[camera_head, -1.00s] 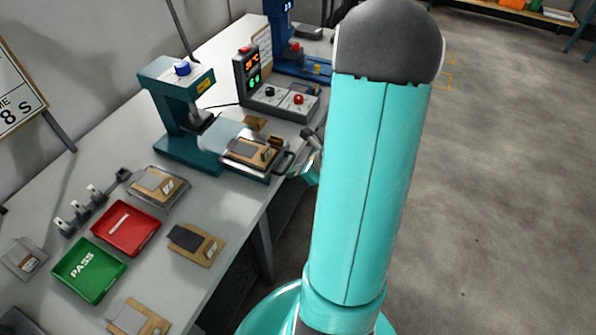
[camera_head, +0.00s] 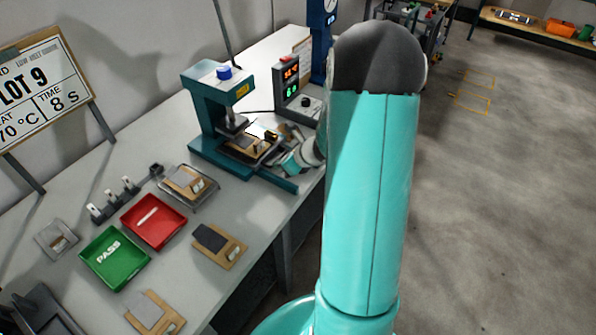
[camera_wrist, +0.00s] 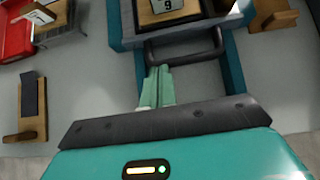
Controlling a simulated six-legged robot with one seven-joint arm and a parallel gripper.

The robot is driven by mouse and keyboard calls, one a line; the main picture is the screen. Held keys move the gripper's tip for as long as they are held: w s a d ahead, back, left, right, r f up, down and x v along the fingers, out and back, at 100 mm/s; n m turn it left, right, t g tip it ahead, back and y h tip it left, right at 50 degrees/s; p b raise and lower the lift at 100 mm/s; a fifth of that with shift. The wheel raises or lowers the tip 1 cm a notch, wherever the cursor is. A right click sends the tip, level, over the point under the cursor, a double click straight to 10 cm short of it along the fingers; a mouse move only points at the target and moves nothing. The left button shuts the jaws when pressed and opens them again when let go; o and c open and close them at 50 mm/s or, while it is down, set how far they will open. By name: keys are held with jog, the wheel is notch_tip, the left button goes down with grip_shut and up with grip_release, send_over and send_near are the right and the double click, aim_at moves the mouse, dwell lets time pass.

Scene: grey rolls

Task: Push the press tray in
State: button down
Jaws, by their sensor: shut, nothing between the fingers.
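The teal press (camera_head: 215,92) with a blue knob stands on the bench in the head view. Its tray (camera_head: 232,150) carries a tan fixture and lies largely under the press head, with bare base rails (camera_head: 282,180) in front. In the wrist view the tray's dark handle (camera_wrist: 216,45) spans between the teal rails at the top. My gripper (camera_wrist: 160,72) is shut and empty, its tips at the left part of the handle; contact looks likely but is not certain. In the head view my gripper (camera_head: 290,160) is partly hidden by my arm.
A controller box (camera_head: 289,82) with red and green digits stands right of the press. Left of it are a fixture on a rack (camera_head: 190,185), a red tray (camera_head: 152,222), a green PASS tray (camera_head: 115,258) and a loose tan fixture (camera_head: 219,245).

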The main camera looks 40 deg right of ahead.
jog(key=shift+w+a, duration=0.25)
jog(key=shift+w, duration=0.45)
jog(key=shift+w+a, duration=0.25)
jog(key=shift+w, duration=0.4)
jog(key=shift+w+a, duration=0.1)
